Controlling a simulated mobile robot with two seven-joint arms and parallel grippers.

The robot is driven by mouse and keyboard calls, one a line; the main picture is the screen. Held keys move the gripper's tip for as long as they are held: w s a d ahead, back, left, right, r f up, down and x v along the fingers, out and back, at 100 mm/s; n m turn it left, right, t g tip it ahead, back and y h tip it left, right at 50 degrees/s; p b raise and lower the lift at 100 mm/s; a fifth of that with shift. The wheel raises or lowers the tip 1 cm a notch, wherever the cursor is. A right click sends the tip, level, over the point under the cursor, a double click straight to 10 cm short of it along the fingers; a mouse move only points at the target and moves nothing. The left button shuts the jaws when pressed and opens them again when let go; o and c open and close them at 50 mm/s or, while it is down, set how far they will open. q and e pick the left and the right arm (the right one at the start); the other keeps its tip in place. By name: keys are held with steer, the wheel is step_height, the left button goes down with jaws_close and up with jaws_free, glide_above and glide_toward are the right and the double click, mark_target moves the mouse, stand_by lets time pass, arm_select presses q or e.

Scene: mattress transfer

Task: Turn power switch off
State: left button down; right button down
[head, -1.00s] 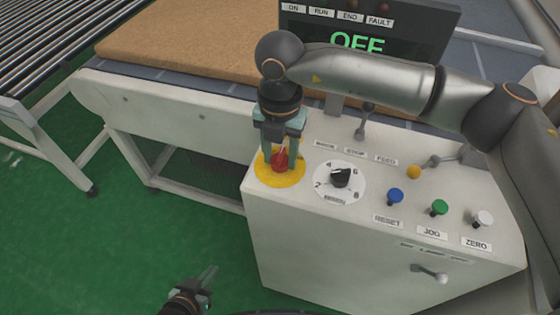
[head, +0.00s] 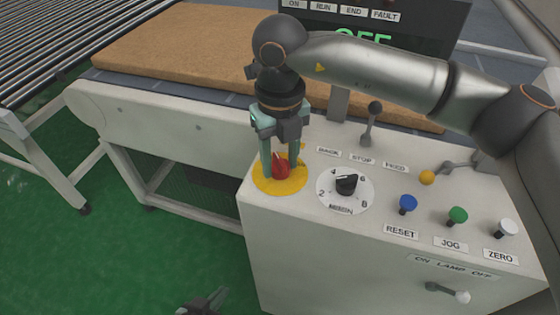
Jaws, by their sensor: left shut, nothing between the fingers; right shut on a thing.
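The red power switch knob (head: 281,167) sits on a yellow round plate (head: 277,185) at the left end of the white control box. My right gripper (head: 279,166) points down over it, with its fingers on both sides of the red knob, shut on it. The fingers hide part of the knob and plate. The display (head: 364,36) behind shows green letters reading OFF, partly covered by my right arm. My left gripper (head: 208,303) is shut and empty at the bottom edge, low in front of the box and mostly out of frame.
The box (head: 300,240) also carries a numbered dial (head: 346,188), a BACK/STOP/FEED lever (head: 371,122), blue (head: 408,204), green (head: 457,216) and white (head: 506,228) buttons, and a lamp lever (head: 447,291). A brown mattress (head: 180,45) lies on the conveyor behind. Green floor is clear at left.

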mark_target(280, 160)
steer(key=shift+n, duration=0.3)
steer(key=shift+c, duration=1.8)
jaws_free()
step_height(280, 160, up, 13)
steer(key=shift+f, duration=0.2)
